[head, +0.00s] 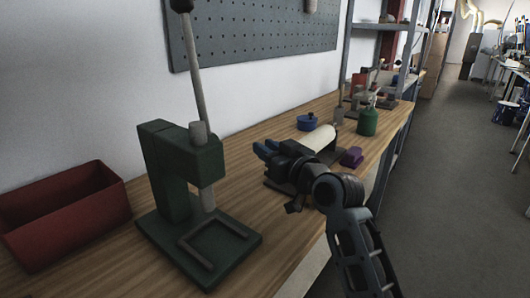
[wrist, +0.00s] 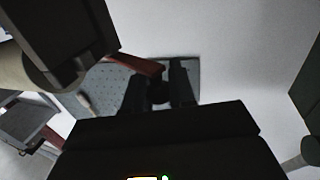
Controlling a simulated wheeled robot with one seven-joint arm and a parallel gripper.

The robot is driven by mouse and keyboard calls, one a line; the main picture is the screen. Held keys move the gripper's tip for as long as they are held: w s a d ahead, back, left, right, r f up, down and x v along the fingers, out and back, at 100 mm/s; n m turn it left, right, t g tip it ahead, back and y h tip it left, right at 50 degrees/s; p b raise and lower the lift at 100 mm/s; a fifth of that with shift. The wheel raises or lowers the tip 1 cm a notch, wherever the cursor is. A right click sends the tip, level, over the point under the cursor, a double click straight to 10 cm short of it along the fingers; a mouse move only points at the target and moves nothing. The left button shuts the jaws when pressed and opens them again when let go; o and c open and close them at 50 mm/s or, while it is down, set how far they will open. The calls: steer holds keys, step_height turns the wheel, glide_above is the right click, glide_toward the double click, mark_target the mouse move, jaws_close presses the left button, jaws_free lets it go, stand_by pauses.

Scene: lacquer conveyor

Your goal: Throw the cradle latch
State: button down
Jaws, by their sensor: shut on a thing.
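The cradle is a dark stand on the bench, seen in the head view with a cream cylinder (head: 320,138) lying in it. My gripper (head: 264,150) is at the near left end of the cradle, and my wrist hides much of the cradle. In the wrist view a dark block and the cylinder's end (wrist: 22,72) are at upper left. A dark red bar, apparently the cradle latch (wrist: 145,67), runs from the block to between my fingers (wrist: 158,88). The fingers are shut on it. Its far end between the fingers is partly hidden.
A green press (head: 178,155) with a tall lever stands left of my gripper, with a red bin (head: 70,220) beyond it. A blue pot (head: 307,122), green bottle (head: 367,122) and purple block (head: 351,157) stand around the cradle.

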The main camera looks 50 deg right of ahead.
steer(key=shift+s+d+f+n+y+b, duration=0.2)
steer(key=shift+n+y+b, duration=0.15)
steer(key=shift+y+b, duration=0.2)
steer(key=shift+s+d+f+n+y+b, duration=0.1)
steer(key=shift+s+n+y+b, duration=0.1)
steer(key=shift+n+y+b, duration=0.3)
steer(key=shift+s+r+t+y, duration=0.1)
steer(key=shift+r+t+y, duration=0.15)
steer(key=shift+y, duration=0.2)
steer(key=c, duration=1)
jaws_free()
steer(key=shift+s+a, duration=0.1)
steer(key=s+b, duration=0.1)
steer(key=s, duration=0.6)
steer(key=shift+s+a, duration=0.3)
steer(key=shift+a, duration=0.05)
